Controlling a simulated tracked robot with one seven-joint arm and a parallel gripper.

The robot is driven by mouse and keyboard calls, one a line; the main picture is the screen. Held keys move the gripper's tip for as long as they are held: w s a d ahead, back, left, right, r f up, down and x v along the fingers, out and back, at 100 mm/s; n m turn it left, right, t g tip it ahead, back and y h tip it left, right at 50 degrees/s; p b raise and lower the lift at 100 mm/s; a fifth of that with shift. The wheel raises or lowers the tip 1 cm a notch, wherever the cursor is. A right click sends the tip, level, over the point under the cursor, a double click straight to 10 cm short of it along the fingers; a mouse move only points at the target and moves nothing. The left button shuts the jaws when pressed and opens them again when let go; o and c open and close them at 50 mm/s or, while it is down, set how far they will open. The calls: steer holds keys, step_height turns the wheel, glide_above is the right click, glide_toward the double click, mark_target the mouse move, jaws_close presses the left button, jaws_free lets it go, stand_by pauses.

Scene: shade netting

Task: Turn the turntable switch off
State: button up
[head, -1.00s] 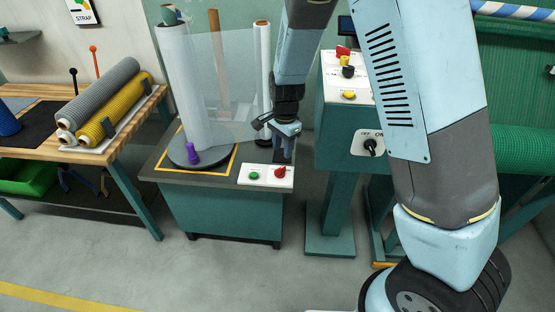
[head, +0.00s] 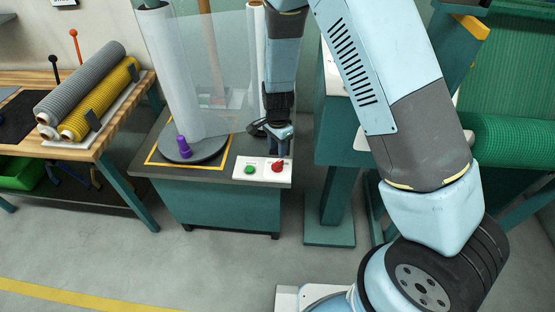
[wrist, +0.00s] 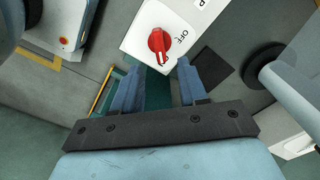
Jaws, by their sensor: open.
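The turntable switch is a red rotary knob (head: 277,167) on a white panel (head: 264,176) at the front right corner of the turntable cabinet. In the wrist view the red knob (wrist: 159,43) sits just beyond my fingertips, and the panel prints "OFF" beside it. The knob's pointer is turned toward my gripper, not at the OFF print. My gripper (head: 277,147) points down close above the knob. In the wrist view my gripper (wrist: 155,75) has its two fingers apart, with nothing between them. A green button (head: 249,170) is left of the knob.
The round turntable (head: 190,148) carries a tall white roll (head: 172,80) and a purple piece (head: 183,147). A teal control column (head: 335,110) stands close to the right of my gripper. A wooden bench (head: 105,145) with grey and yellow rolls is at left.

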mark_target(277, 162)
steer(key=shift+f, duration=3.55)
jaws_close()
